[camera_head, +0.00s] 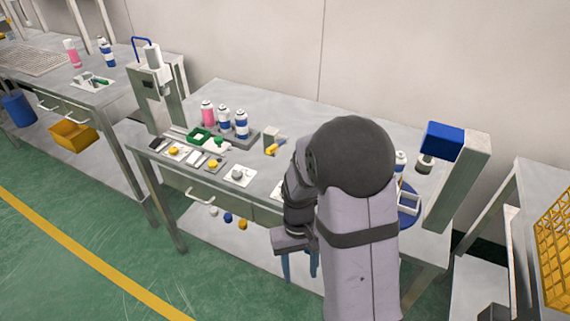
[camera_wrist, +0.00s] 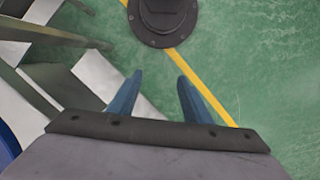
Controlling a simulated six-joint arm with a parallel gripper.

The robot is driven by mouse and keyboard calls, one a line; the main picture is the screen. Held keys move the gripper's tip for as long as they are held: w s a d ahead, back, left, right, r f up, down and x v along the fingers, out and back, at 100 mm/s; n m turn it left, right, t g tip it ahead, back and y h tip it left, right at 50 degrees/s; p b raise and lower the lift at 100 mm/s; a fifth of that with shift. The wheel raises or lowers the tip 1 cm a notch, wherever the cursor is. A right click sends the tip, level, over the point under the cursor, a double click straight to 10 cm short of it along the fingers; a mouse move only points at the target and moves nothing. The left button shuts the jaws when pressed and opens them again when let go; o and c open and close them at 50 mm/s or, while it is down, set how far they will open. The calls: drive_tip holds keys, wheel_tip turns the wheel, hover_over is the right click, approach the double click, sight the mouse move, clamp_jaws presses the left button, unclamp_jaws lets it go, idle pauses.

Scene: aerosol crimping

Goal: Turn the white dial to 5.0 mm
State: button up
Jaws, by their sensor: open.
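A pale dial (camera_head: 237,174) on a white square plate sits near the front edge of the middle workbench in the head view, right of the yellow-knobbed pieces. It looks like the white dial, but its scale and setting are too small to read. My gripper (camera_head: 300,265) hangs with its blue fingers pointing down, in front of the bench's front edge, to the right of and lower in the picture than the dial. In the wrist view my gripper (camera_wrist: 159,78) has its two blue fingers apart with nothing between them. The dial is not seen there.
A blue-headed press (camera_head: 444,139) stands at the right. My arm hides part of the bench. The green floor (camera_wrist: 250,60) under the gripper is open.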

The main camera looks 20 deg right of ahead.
drive_tip(key=w+d+r+t+p, duration=0.1)
drive_tip(key=w+r, duration=0.2)
drive_tip(key=w, duration=0.4)
drive_tip(key=w+d+r+m+t+p, duration=0.1)
drive_tip(key=w+r, duration=0.3)
drive_tip(key=w, duration=0.4)
drive_tip(key=w+d+r+p, duration=0.2)
drive_tip(key=w+r, duration=0.1)
drive_tip(key=w, duration=0.5)
drive_tip(key=shift+r+t, duration=0.35)
drive_tip(key=shift+t, duration=0.05)
drive_tip(key=r, duration=0.1)
drive_tip(key=r+m, duration=0.1)
drive_tip(key=r, duration=0.1)
drive_tip(key=shift+w+m, duration=0.2)
drive_tip(key=shift+m, duration=0.1)
drive_tip(key=shift+s, duration=0.15)
drive_tip(key=shift+f+p, duration=1.15)
drive_tip(key=shift+f, duration=2.5)
drive_tip(key=c, duration=1.1)
